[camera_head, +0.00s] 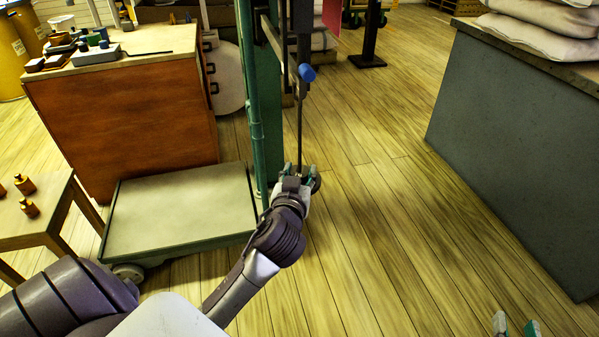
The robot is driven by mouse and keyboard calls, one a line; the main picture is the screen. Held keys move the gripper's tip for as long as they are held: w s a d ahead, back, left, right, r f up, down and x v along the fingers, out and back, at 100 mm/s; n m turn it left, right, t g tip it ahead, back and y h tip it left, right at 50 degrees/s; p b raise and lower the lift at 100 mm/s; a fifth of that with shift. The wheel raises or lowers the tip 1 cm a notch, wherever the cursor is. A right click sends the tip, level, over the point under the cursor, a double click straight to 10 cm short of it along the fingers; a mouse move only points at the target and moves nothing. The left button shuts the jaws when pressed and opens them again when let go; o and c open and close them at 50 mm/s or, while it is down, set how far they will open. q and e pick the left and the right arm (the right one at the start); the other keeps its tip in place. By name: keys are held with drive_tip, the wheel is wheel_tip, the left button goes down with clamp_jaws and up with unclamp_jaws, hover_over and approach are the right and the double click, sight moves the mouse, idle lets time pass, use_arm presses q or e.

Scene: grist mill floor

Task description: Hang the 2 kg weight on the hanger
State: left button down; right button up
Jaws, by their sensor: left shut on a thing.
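The hanger (299,125) is a thin dark rod that hangs down from the scale's beam beside the green column. My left gripper (301,178) is at the rod's lower end, its green-tipped fingers shut on a small dark round piece, apparently the 2 kg weight (317,185). My wrist and fingers hide most of it. I cannot tell whether it rests on the hanger or is only held beside the rod. My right gripper (515,326) shows only its fingertips at the bottom right edge; they are apart, with bare floor between them.
The scale's platform (180,212) and green column (250,100) stand left of my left gripper. A blue knob (307,73) is above it. A stool (40,222) with brass weights, a wooden cabinet (130,125) and a grey counter (515,150) flank clear floor.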

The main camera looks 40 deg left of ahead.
use_arm(q)
drive_tip(key=shift+c, duration=2.4)
unclamp_jaws()
drive_tip(key=shift+s, duration=0.1)
drive_tip(key=v, duration=1.2)
